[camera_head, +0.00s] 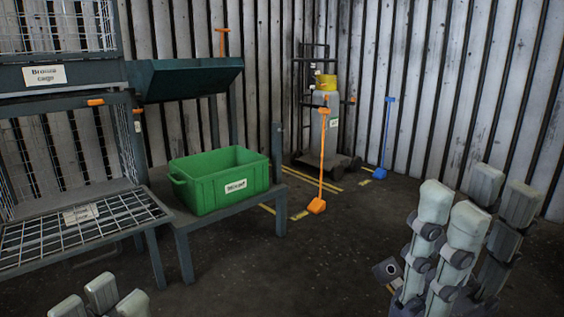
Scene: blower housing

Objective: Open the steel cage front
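The cage rack stands at the left. Its upper cage carries a sign (44,76) reading "Bronze cage". Below it is a lower cage (70,190) whose wire mesh front (110,228) lies folded down, nearly flat, with a small tag I cannot read. I cannot confirm that this is the steel cage. Orange latches (96,102) show at its top edge and right post. My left gripper (100,300) shows only its fingertips at the bottom left, below the mesh front and apart from it in the picture. My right gripper (477,208) is raised at the lower right, fingers apart and empty.
A green tote (222,183) stands on a low metal table (185,222) beside the cage, under a dark tilted bin (188,78). A hand truck with a cylinder (328,120), an orange pole (322,165) and a blue pole (386,140) stand behind. The middle floor is clear.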

